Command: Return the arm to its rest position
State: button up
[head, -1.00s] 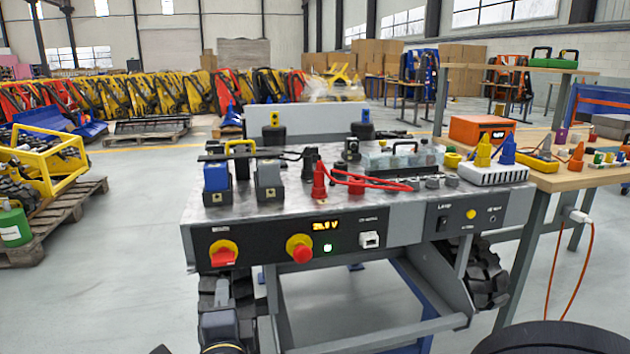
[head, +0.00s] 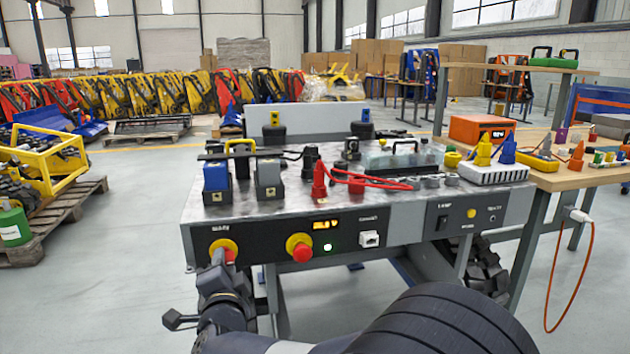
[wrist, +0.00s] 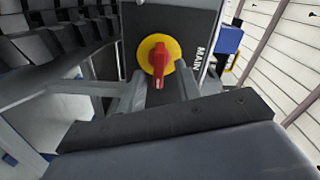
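My gripper (head: 218,264) is at the left front of the cart's panel, just in front of the red rotary switch (head: 230,255) on its yellow round plate. The gripper hides part of the switch in the head view. In the wrist view, the gripper's two grey fingers (wrist: 158,92) stand apart, and the switch's red handle (wrist: 159,63) shows beyond and between them, pointing up and down in that picture. I see nothing held. I cannot tell whether the fingers touch the switch. My arm reaches in from the lower right.
The cart's metal top (head: 300,208) carries blue and grey blocks, red plugs and a clear-lidded box. A red push button (head: 302,252), a lit display (head: 325,224) and a green light sit on the panel. A wooden workbench (head: 575,178) stands right.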

jog(key=shift+r+n+p, duration=0.15)
jog(key=shift+n+p, duration=1.85)
jog(key=shift+n, duration=0.3)
